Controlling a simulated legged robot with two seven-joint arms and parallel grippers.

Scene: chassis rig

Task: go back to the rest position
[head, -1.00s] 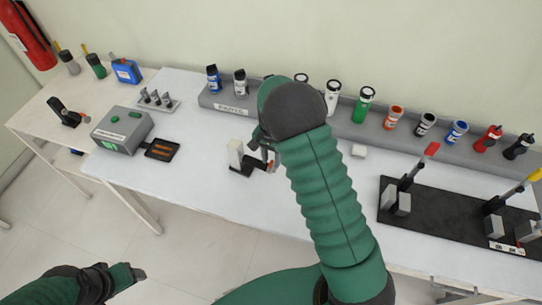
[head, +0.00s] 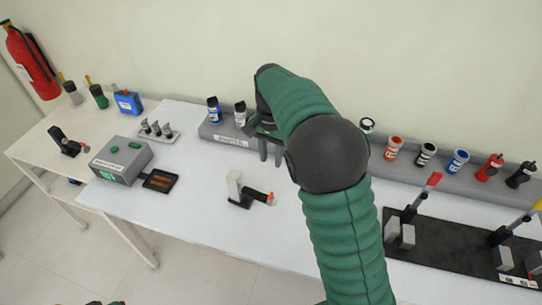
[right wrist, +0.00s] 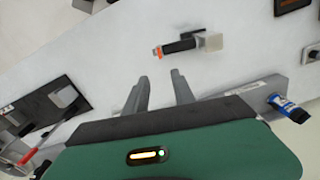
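My right gripper (head: 269,150) is raised over the table near the front of the grey bottle rack. In the right wrist view its two fingers (right wrist: 160,88) stand apart with nothing between them. A small fixture with a light block and a black, orange-tipped cylinder (head: 257,196) stands on the white table, apart from the gripper. The fixture also shows in the right wrist view (right wrist: 185,44), beyond the fingertips. My left arm shows only as slivers at the bottom left edge of the head view; its gripper cannot be made out.
The grey rack (head: 222,133) with several bottles runs along the wall; my right arm hides part of it. A black base with clamps (head: 440,245) is at right. A grey box (head: 122,160) and a black tray (head: 160,181) are at left. The white table's middle is mostly clear.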

